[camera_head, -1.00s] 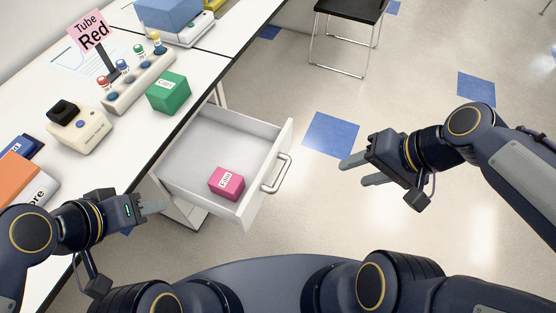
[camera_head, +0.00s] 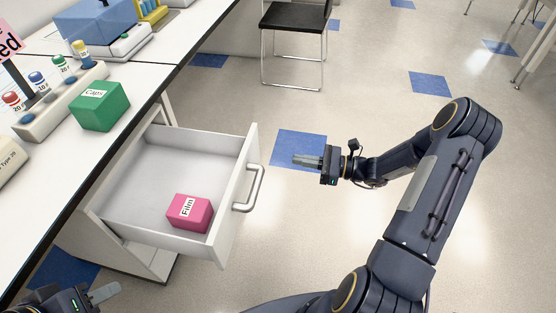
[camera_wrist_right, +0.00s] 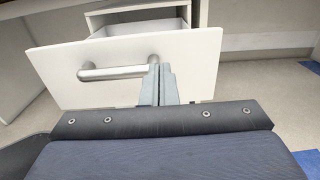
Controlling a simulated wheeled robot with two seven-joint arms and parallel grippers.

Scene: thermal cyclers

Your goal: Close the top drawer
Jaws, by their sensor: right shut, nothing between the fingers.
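The white top drawer (camera_head: 225,235) is pulled out from under the bench in the head view. Its silver handle (camera_head: 254,188) is on the front panel, which also shows in the right wrist view (camera_wrist_right: 195,65). A pink box labelled "Film" (camera_head: 188,215) lies inside the drawer. My right gripper (camera_head: 300,160) is shut and empty, to the right of the drawer front and apart from it in the head view. In the right wrist view its fingers (camera_wrist_right: 159,85) point towards the panel, overlapping the handle's right end. My left gripper (camera_head: 105,295) is at the lower left, partly cut off; its jaw state is unclear.
The white bench (camera_head: 45,165) carries a green box labelled "Caps" (camera_head: 100,105), a rack of coloured-cap tubes (camera_head: 60,100) and a blue-topped cycler (camera_head: 100,25). A black chair (camera_head: 294,18) stands behind on the floor. The floor right of the drawer is clear.

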